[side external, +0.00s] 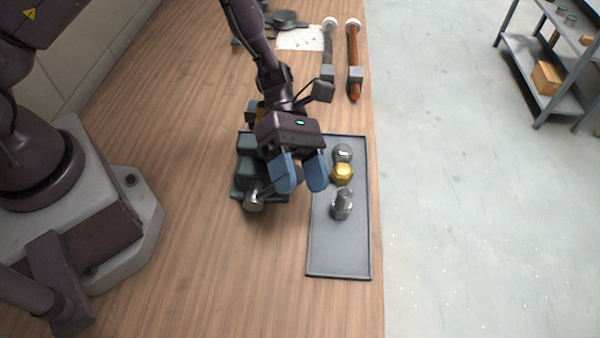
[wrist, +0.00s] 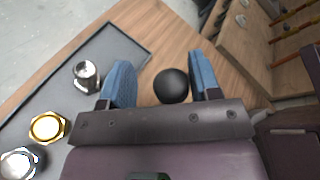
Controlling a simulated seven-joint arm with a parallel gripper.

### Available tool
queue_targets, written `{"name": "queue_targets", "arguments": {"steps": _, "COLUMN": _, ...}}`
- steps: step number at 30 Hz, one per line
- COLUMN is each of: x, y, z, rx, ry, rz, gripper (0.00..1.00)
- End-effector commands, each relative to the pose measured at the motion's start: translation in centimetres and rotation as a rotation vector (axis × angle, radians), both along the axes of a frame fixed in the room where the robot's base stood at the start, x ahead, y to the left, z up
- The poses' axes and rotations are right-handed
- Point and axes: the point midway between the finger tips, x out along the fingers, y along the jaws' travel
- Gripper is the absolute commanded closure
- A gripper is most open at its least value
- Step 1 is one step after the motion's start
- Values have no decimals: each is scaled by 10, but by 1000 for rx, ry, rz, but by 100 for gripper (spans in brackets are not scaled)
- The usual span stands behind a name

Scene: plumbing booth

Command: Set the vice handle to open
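The dark vice (side external: 249,160) sits on the wooden bench, partly hidden under my gripper. A grey metal cylinder (side external: 254,199) sticks out at its front, and a bar runs from it toward my blue fingers. My gripper (side external: 302,180) is over the right side of the vice, fingers apart. In the wrist view, a round black knob (wrist: 171,86), seemingly the end of the vice handle, lies between the spread fingers (wrist: 162,75). It is close to the right finger, with a gap on the left; I cannot tell whether it touches. The rest of the handle is hidden there.
A grey tray (side external: 338,255) right of the vice holds a brass nut (side external: 342,174), a round metal fitting (side external: 343,152) and a steel fitting (side external: 342,204). Two long-handled tools (side external: 354,60) lie at the far end. The bench front is clear.

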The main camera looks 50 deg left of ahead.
Motion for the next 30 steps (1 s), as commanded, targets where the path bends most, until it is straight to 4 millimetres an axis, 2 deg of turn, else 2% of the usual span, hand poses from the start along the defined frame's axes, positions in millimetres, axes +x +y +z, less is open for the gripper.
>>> {"name": "queue_targets", "arguments": {"steps": 5, "x": 3, "y": 6, "z": 3, "rx": -1, "ry": 0, "rz": -1, "gripper": 43}}
{"name": "queue_targets", "arguments": {"steps": 12, "x": 22, "y": 45, "z": 16, "rx": 2, "ry": -5, "rz": 8, "gripper": 43}}
{"name": "queue_targets", "arguments": {"steps": 18, "x": 21, "y": 44, "z": 59, "rx": 0, "ry": -5, "rz": 2, "gripper": 43}}
{"name": "queue_targets", "arguments": {"steps": 21, "x": 20, "y": 44, "z": 73, "rx": 1, "ry": -5, "rz": 1, "gripper": 43}}
{"name": "queue_targets", "arguments": {"steps": 25, "x": 20, "y": 44, "z": 83, "rx": 0, "ry": -3, "rz": 1, "gripper": 43}}
{"name": "queue_targets", "arguments": {"steps": 30, "x": 20, "y": 43, "z": 86, "rx": 1, "ry": 0, "rz": 1, "gripper": 43}}
